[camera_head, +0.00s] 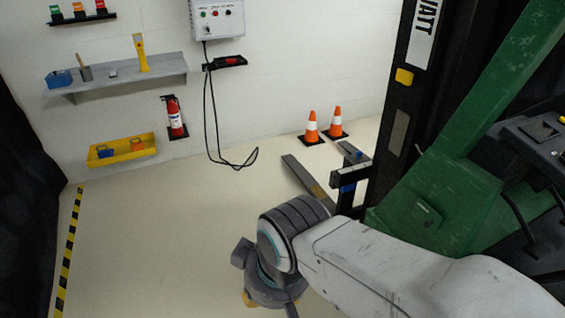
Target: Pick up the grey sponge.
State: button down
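A grey wall shelf (165,68) hangs at the upper left of the head view. A small grey item (113,74) lies on it, between a brush-like item (85,68) and an upright yellow tool (141,54). It may be the grey sponge, but it is too small to be sure. My gripper (270,304) points down at the bottom centre, partly cut off by the frame edge. It is well away from the shelf, to the lower right. Its fingertips do not show clearly.
A blue box (59,79) is on the shelf. A yellow tray (122,151), a red extinguisher (175,117) and a hanging cable (214,125) are at the wall. Two orange cones (312,124) and a green forklift (435,200) stand right. Floor before the shelf is clear.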

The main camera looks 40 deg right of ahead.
aim_at(112, 72)
jog(key=i, duration=0.75)
jog(key=i+j+u, duration=0.15)
jog(key=i, duration=1.35)
jog(key=i+u, duration=0.15)
jog(key=i, duration=0.65)
jog(key=i+l, duration=0.2)
jog(key=i, duration=0.55)
jog(key=i+l+u, duration=0.1)
jog(key=i, duration=0.65)
jog(key=i+u, duration=0.8)
jog(key=u, duration=0.2)
jog(key=i+l+u, duration=0.2)
jog(key=i+u, duration=0.15)
jog(key=u, duration=0.15)
jog(key=l, duration=0.45)
